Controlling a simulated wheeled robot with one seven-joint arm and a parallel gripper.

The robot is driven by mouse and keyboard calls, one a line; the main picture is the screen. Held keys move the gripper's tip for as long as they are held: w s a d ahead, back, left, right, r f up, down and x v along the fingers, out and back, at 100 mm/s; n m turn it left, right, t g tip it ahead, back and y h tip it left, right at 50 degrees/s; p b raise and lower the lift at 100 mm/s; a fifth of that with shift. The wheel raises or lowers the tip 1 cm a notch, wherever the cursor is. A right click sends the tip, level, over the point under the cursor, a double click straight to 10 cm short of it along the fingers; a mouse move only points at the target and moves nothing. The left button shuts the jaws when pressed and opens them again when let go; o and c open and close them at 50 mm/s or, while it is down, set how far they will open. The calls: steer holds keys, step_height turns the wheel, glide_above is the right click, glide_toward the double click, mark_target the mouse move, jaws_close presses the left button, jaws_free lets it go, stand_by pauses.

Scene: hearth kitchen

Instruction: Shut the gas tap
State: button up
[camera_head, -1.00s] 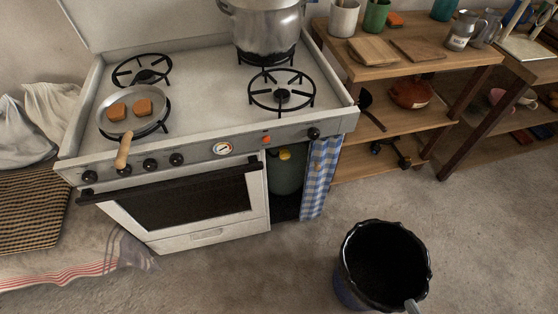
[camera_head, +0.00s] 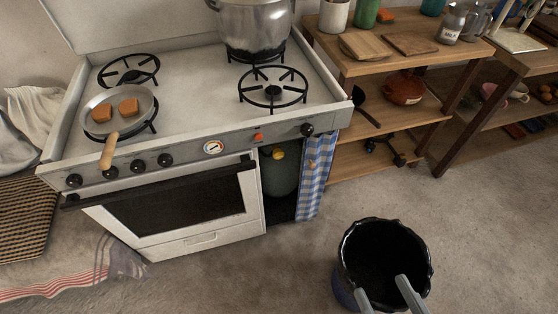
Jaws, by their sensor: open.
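A green gas bottle (camera_head: 279,176) stands in the open compartment at the right of the white stove (camera_head: 205,240). A yellow tap (camera_head: 278,153) sits on top of it, small in view, and I cannot tell its setting. A blue checked curtain (camera_head: 314,178) hangs at the right side of the compartment and covers part of it. My gripper (camera_head: 392,296) shows at the bottom right with its two grey fingers apart, open and empty. It appears in front of the black-lined bin, well to the right of and below the bottle in the picture.
The black-lined bin (camera_head: 384,232) stands on the floor to the right of the stove. A pan (camera_head: 136,98) with two brown pieces and a large pot (camera_head: 252,28) sit on the stove. A wooden shelf (camera_head: 385,142) stands to the right.

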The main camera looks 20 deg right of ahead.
mark_target(279, 157)
steer(key=w+f+n+b, duration=0.7)
steer(key=w+f+n, duration=0.2)
steer(key=w, duration=0.7)
steer(key=w+a+f+n+t+b, duration=0.1)
steer(key=w+f+n+b, duration=0.6)
steer(key=w, duration=0.9)
steer(key=w+f+n+b, duration=0.8)
steer(key=w+f+n, duration=0.3)
steer(key=w, duration=0.5)
steer(key=shift+w+a+f+n+t+y, duration=0.15)
steer(key=shift+w+a+f+t, duration=0.05)
steer(key=shift+f, duration=0.45)
steer(key=shift+w+a+f+n+t+y, duration=0.15)
steer(key=shift+w+f+t, duration=0.05)
steer(key=shift+f, duration=0.45)
steer(key=w+b, duration=0.3)
steer(key=w, duration=0.2)
steer(key=shift+w, duration=0.3)
steer(key=shift+w+r, duration=0.1)
steer(key=shift+w, duration=0.45)
